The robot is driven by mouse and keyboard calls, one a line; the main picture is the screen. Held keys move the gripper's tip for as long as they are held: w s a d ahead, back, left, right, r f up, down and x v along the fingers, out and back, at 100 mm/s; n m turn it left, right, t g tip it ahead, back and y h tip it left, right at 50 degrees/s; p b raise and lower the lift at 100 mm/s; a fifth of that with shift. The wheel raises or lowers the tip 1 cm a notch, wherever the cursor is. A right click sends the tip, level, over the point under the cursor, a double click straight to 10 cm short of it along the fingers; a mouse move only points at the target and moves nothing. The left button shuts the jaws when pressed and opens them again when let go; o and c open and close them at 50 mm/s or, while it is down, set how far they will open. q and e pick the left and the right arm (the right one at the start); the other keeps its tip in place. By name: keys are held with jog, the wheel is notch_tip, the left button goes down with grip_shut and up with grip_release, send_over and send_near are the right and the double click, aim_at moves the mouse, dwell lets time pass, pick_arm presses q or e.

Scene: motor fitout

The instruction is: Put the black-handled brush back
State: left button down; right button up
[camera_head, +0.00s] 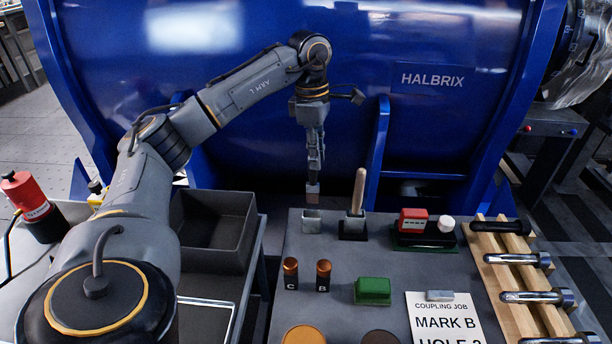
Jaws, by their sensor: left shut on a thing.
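My left gripper (315,160) points down above the back edge of the grey bench, in front of the blue motor. It is shut on a thin dark thing, which looks like the black-handled brush; a small pinkish-brown end (312,189) shows below the fingers. The handle cannot be told apart from the dark fingers. The brush hangs about upright, apart from the bench, just above an open square metal holder (312,220) in the picture. A pale wooden handle (358,190) stands in a black holder (353,228) to its right. My right gripper is not in view.
A red block (413,219) and a white knob (446,224) sit on a green base. Orange-topped cylinders (290,272), a green block (372,290) and a job card (443,318) lie nearer. A wooden rack (500,270) holds metal tools at right. A grey bin (213,230) stands left.

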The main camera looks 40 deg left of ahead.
aim_at(315, 184)
pick_arm(q)
notch_tip(315, 184, down, 6)
jog(key=shift+a+f+b, duration=0.1)
jog(key=shift+b, duration=0.35)
notch_tip(315, 184, down, 4)
jog(key=shift+r+b, duration=0.2)
jog(key=shift+b, duration=0.1)
jog(key=c, duration=1.2)
grip_release()
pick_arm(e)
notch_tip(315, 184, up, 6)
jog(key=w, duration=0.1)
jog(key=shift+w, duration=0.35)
pick_arm(q)
jog(key=shift+r, duration=0.1)
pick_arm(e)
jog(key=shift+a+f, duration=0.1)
pick_arm(q)
jog(key=shift+r, duration=0.2)
jog(key=r, duration=0.3)
jog(key=r+p, duration=0.1)
jog(key=r, duration=0.3)
jog(key=a+r+p, duration=0.1)
jog(key=r, duration=0.3)
jog(key=shift+s+r, duration=0.2)
jog(key=shift+r, duration=0.05)
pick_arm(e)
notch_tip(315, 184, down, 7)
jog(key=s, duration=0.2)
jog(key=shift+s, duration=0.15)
